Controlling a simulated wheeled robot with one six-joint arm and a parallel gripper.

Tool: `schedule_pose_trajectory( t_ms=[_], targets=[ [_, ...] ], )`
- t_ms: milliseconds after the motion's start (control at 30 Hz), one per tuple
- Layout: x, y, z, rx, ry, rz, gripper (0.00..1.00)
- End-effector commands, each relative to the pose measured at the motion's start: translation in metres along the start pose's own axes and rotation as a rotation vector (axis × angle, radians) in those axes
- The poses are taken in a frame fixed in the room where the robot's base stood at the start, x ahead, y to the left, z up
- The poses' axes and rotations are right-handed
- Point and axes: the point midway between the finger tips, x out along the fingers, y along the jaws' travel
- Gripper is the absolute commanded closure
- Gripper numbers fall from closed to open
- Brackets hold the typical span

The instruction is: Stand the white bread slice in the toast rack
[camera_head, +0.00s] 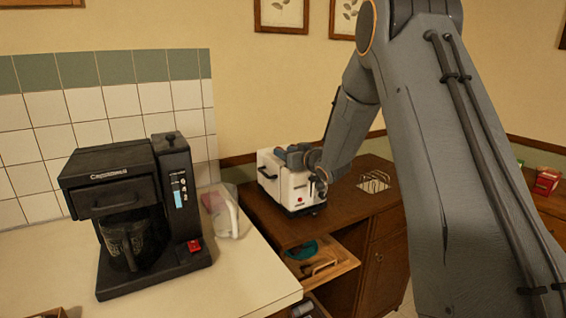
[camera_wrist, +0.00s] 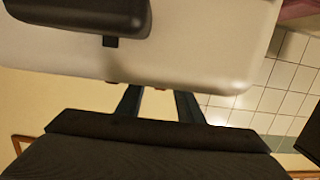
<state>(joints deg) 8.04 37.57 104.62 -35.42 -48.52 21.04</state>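The toast rack (camera_head: 374,182) is a small wire rack on the brown cabinet top, right of the white toaster (camera_head: 292,190). My gripper (camera_head: 318,182) is at the toaster's right end in the head view, well left of the rack. In the wrist view, my gripper's two dark fingers (camera_wrist: 157,90) are spread apart at the edge of the white toaster body (camera_wrist: 190,45). Their tips are partly hidden there, and I cannot tell if they touch it.
A black coffee maker (camera_head: 130,205) stands on the pale counter (camera_head: 235,285) at left, beside a clear container (camera_head: 225,212). An open drawer (camera_head: 325,265) juts out below the cabinet top. Red boxes (camera_head: 546,180) are at far right. The cabinet top around the rack is clear.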

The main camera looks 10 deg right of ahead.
Motion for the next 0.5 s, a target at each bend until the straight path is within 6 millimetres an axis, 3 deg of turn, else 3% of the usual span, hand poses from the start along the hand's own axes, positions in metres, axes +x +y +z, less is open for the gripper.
schedule_pose_trajectory(
  t_ms=[200,467,500],
  targets=[
    [0.021,0.000,-0.001,0.000,0.000,0.000,0.66],
    [0.023,0.000,0.000,0.000,0.000,0.000,0.66],
    [0.023,0.000,0.000,0.000,0.000,0.000,0.71]
  ],
)
